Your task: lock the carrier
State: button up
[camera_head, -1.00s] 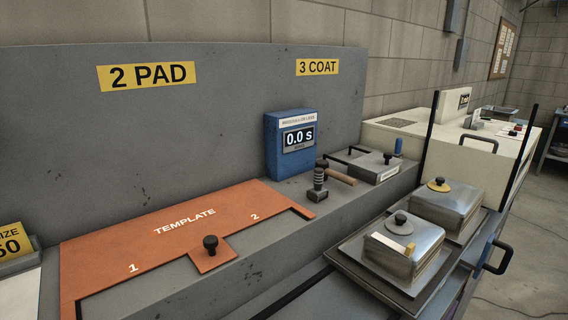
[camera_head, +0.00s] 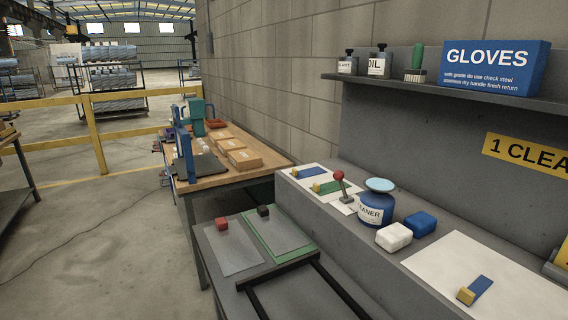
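No carrier can be made out for certain in the head view now, and no lock or latch on one shows. My gripper is not in view.
The raised ledge holds a blue cleaner jar (camera_head: 374,208), a white block (camera_head: 394,237), a blue block (camera_head: 420,223) and a white sheet (camera_head: 510,297). A shelf above carries a GLOVES box (camera_head: 495,68). A wooden table (camera_head: 240,170) stands behind. Open floor (camera_head: 100,240) lies left.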

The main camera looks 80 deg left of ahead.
aim_at(338, 175)
jog(key=u, duration=1.9)
